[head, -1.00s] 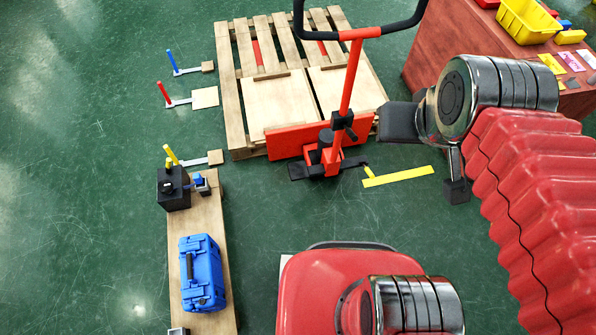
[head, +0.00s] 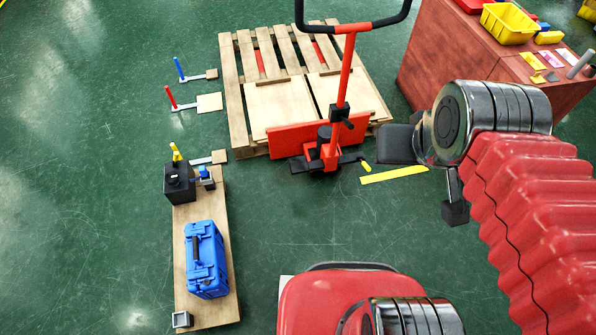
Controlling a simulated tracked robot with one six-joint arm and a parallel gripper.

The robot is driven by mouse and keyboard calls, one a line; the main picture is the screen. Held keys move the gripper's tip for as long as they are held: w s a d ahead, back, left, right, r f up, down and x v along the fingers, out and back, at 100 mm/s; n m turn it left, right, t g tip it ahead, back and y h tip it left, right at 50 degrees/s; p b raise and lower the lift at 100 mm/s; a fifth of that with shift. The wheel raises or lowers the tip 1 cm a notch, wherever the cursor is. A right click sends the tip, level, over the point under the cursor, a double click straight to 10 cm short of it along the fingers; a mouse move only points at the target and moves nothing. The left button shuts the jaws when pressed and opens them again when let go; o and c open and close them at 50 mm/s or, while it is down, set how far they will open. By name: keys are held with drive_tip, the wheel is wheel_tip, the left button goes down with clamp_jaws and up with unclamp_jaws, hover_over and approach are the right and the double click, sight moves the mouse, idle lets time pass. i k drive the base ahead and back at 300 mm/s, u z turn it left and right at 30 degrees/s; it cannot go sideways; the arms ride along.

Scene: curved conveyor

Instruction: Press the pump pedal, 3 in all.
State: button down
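A red pallet jack with a black looped handle (head: 352,28) stands upright at the near side of the wooden pallet (head: 240,115). A small yellow-tipped pedal (head: 366,165) sticks out low at the right of its base. My arm comes in from the right; its dark end piece (head: 398,145), taken as my gripper, is just right of the pedal in the picture and appears above the floor. I cannot see it touching the pedal. The fingers are not clear, so I cannot tell open from shut.
A yellow strip (head: 395,175) lies on the green floor beside the pedal. A board (head: 205,316) with a blue case (head: 206,258) and black box lies left. A red-brown table (head: 445,60) with a yellow bin (head: 508,23) stands back right. Floor between board and jack is clear.

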sight(298, 165)
drive_tip(key=z, duration=1.15)
drive_tip(key=i, duration=2.05)
drive_tip(key=u, duration=1.25)
